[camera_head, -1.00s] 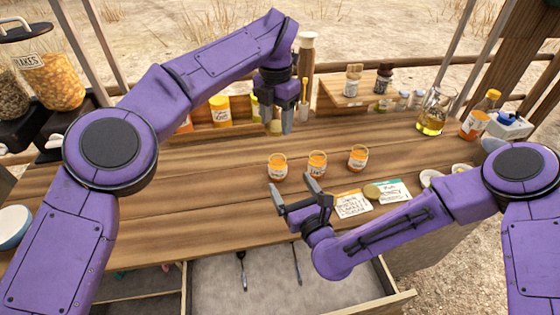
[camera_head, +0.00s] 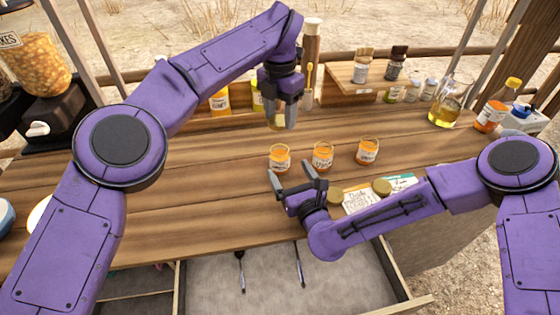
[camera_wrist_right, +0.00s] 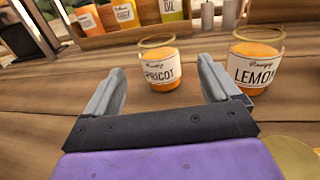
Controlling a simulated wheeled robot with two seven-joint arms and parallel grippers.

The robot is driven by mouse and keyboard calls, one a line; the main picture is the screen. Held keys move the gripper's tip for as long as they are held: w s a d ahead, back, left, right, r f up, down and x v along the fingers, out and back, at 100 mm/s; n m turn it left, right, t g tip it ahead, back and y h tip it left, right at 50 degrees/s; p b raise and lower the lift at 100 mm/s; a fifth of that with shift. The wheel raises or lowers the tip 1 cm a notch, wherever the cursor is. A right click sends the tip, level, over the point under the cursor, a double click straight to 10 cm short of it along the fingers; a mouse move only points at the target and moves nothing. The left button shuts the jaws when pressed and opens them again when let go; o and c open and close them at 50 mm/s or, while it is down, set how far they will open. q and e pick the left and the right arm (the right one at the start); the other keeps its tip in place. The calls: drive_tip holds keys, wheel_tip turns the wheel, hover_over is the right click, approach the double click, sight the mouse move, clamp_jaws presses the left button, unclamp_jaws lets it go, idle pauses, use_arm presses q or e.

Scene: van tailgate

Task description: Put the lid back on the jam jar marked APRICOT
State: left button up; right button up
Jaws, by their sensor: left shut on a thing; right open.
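The APRICOT jar (camera_head: 279,158) is the leftmost of three open orange jam jars on the counter; its label reads clearly in the right wrist view (camera_wrist_right: 160,72). The LEMON jar (camera_head: 322,155) stands to its right, then a third jar (camera_head: 367,151). My left gripper (camera_head: 281,117) is shut on a pale gold thing (camera_head: 277,121), apparently a lid, above and behind the APRICOT jar; it is partly hidden by the fingers. My right gripper (camera_head: 291,170) is open and empty just in front of the APRICOT jar, its fingers pointing at it without touching.
Two gold lids (camera_head: 334,198) (camera_head: 381,187) lie by paper cards (camera_head: 361,201) right of my right gripper. Bottles and a small wooden shelf (camera_head: 372,87) line the back. An oil jug (camera_head: 450,104) stands at right. An open drawer (camera_head: 215,285) holds utensils.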

sight(281, 130)
use_arm(q)
drive_tip(key=shift+a, duration=0.1)
use_arm(e)
drive_tip(key=x, duration=0.9)
drive_tip(key=shift+a, duration=0.15)
drive_tip(key=c, duration=1.5)
use_arm(q)
drive_tip(key=shift+w+f, duration=0.1)
drive_tip(key=shift+f, duration=2.4)
drive_tip(key=shift+f, duration=0.9)
drive_tip(key=shift+f, duration=0.55)
